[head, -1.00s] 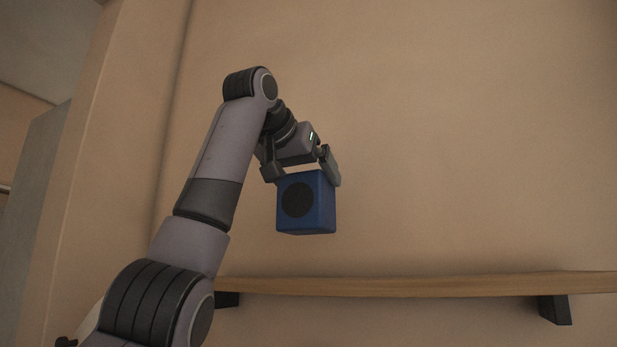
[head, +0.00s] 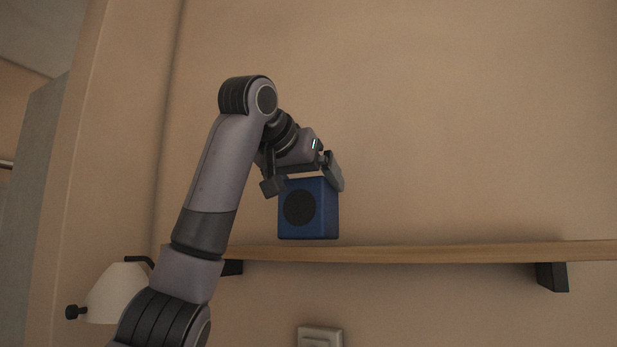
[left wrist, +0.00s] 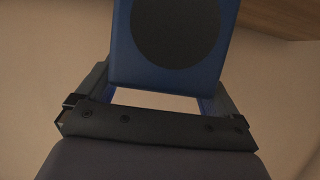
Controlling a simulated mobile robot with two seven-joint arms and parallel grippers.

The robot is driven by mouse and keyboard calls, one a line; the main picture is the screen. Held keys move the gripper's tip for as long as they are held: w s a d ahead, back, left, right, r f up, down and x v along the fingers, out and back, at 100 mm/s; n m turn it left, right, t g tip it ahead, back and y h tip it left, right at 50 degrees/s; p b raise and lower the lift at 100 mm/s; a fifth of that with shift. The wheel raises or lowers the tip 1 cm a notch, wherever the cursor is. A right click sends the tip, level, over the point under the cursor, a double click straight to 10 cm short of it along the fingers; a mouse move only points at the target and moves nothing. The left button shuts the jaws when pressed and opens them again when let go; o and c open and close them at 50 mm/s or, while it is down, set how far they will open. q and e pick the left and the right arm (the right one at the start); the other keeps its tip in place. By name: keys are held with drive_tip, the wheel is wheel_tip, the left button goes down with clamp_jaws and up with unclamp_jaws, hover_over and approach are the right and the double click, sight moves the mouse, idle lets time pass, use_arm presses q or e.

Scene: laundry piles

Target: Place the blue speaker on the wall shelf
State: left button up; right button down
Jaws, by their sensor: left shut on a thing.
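The blue speaker (head: 309,209) is a small cube with a round dark front. My left gripper (head: 303,184) is shut on it from above, with a finger at each side of its upper part. In the head view the speaker's lower edge shows just above the line of the wooden wall shelf (head: 420,253); I cannot tell whether it touches. In the left wrist view the speaker (left wrist: 172,40) fills the top middle between the fingers, and a piece of wood, likely the shelf (left wrist: 285,15), shows at the top right. My right gripper is not in view.
The shelf rests on dark brackets (head: 551,277) and its visible stretch to the right of the speaker is bare. A white lamp (head: 117,294) is at the lower left, beside my arm. A pale wall plate (head: 320,336) sits below the shelf.

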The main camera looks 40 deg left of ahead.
use_arm(q)
drive_tip(key=shift+f+b, duration=0.55)
drive_tip(key=shift+f, duration=0.05)
drive_tip(key=o, duration=1)
drive_tip(key=shift+s+d+r, duration=0.1)
drive_tip(key=shift+s, duration=0.05)
drive_tip(key=shift+b+v, duration=0.85)
drive_tip(key=shift+v, duration=2.65)
